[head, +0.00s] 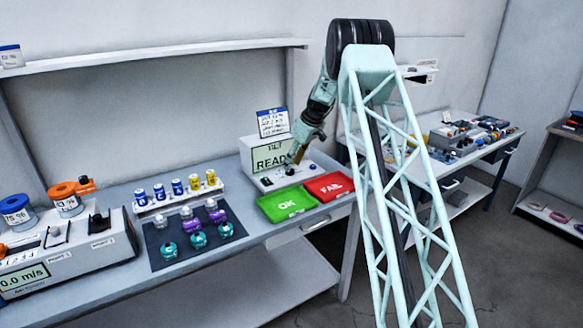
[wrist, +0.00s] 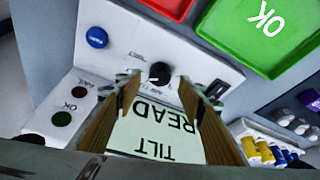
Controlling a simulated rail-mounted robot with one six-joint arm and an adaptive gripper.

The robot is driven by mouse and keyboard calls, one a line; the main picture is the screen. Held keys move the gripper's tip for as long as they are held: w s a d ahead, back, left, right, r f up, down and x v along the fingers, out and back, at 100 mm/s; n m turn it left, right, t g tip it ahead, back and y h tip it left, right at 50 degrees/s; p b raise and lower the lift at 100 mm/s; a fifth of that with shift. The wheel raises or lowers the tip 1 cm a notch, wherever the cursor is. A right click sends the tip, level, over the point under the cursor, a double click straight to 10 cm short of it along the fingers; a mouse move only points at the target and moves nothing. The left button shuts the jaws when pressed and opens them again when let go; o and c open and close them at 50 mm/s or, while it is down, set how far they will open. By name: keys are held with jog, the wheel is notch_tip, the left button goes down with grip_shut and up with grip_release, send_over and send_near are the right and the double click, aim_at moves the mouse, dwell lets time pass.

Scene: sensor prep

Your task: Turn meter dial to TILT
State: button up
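The meter (head: 250,152) is a white box at the back of the bench, with a lit pale-green display (wrist: 150,138) reading TILT and READ. Its dial (wrist: 159,73) is a black round knob on the white front panel, in the upper middle of the wrist view. A small TILT label is beside it; the pointer's exact setting is too small to read. My gripper (wrist: 158,90) is open and empty, its two tan fingers spread to either side of the dial as seen from the wrist. Contact cannot be told. In the head view my gripper (head: 295,153) hangs before the display.
A green OK tray (head: 286,203) and a red FAIL tray (head: 328,187) lie just in front of the meter. A blue button (wrist: 96,37) and two lamps share the panel. Cans (head: 178,187) and a dark mat (head: 163,258) with bottles are to the left.

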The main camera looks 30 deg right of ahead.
jog(key=v, duration=0.8)
jog(key=shift+r, duration=0.3)
jog(key=shift+s+d, duration=0.1)
jog(key=shift+s, duration=0.05)
jog(key=s+a+r+m, duration=0.1)
jog(key=s+a+r, duration=1.3)
jog(key=r, duration=0.3)
jog(key=s+a+r+m+h, duration=0.1)
jog(key=s+a+r, duration=0.35)
jog(key=s, duration=0.45)
jog(key=s+a+r, duration=0.4)
jog(key=s+a, duration=0.1)
jog(key=s, duration=0.3)
jog(key=s+a+r+m, duration=0.1)
jog(key=s+a, duration=0.2)
jog(key=s, duration=0.8)
jog(key=s+a+r+m, duration=0.15)
jog(key=s+a, duration=0.25)
jog(key=s, duration=0.6)
jog(key=s+a+f, duration=0.1)
jog(key=s+f, duration=0.1)
jog(key=s, duration=0.8)
jog(key=s+a+f+h, duration=0.1)
jog(key=s+f, duration=0.2)
jog(key=s, duration=0.8)
jog(key=shift+f+m, duration=0.35)
